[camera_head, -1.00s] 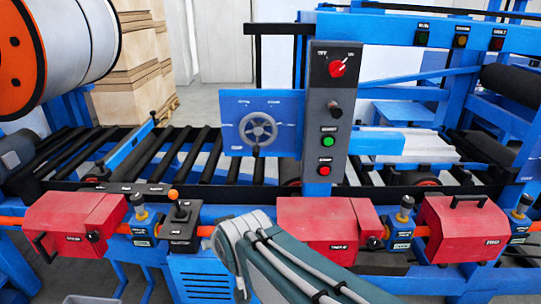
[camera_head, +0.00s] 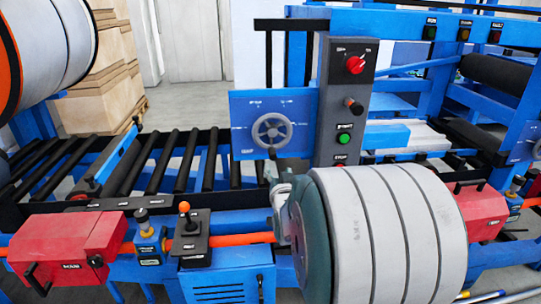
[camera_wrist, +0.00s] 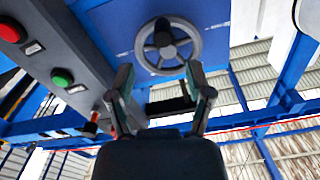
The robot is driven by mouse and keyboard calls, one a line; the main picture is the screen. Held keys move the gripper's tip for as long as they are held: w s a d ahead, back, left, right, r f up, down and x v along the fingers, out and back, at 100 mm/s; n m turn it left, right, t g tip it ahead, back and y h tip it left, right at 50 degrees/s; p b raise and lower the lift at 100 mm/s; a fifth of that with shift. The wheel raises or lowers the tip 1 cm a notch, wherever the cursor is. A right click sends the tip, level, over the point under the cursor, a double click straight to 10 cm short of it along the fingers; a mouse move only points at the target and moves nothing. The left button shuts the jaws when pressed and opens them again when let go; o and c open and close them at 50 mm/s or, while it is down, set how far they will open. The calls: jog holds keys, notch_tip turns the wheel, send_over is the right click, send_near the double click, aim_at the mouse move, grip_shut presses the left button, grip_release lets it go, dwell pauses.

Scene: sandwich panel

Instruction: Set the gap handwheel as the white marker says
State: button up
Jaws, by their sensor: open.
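The grey gap handwheel (camera_head: 271,133) is a spoked ring on a blue panel (camera_head: 241,113), with a dark crank knob at its lower edge. White marks sit on the panel around it, too small to read. In the wrist view the handwheel (camera_wrist: 167,46) is ahead of my gripper (camera_wrist: 158,88), with the knob toward the camera near the ring's top. My gripper is open, its two fingers apart and empty, short of the wheel. I cannot tell the exact distance.
A grey control post (camera_head: 345,105) with a red rotary switch (camera_head: 355,64), a black knob and a green button (camera_head: 344,139) stands right beside the panel. Rollers (camera_head: 180,160) lie to the left. A joystick box (camera_head: 190,238) and red housing (camera_head: 62,246) stand in front.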

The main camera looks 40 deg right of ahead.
aim_at(273, 158)
jog(key=x, duration=0.8)
jog(key=shift+w+d, duration=0.1)
jog(key=shift+w, duration=0.15)
grip_shut()
